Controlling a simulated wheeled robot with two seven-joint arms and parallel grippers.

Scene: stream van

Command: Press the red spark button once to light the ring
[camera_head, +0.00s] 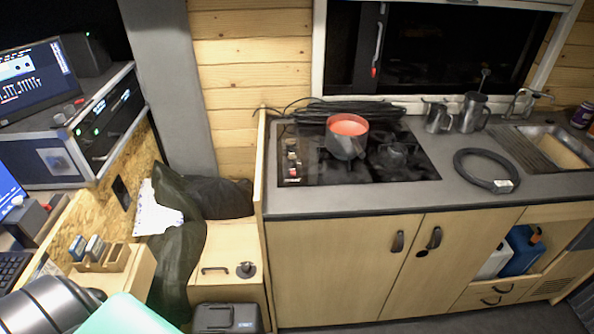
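The black glass hob (325,170) is set in the grey counter, with a column of small knobs (292,158) along its left side. I cannot make out for certain a red spark button among these small controls. A dark pot with an orange-red inside (347,146) stands on the hob's back middle. A bare burner ring (397,156) lies to its right, and no flame shows on it. Whatever is under the pot is hidden. Part of my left arm (45,305) enters at the bottom left. Neither gripper's fingers are in view.
Black cable (320,108) lies coiled behind the hob. A black hose ring (487,170), metal jugs (473,112) and a sink (555,150) are to the right. A wooden panel edge (260,165) rises left of the hob. The counter's front strip (350,197) is clear.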

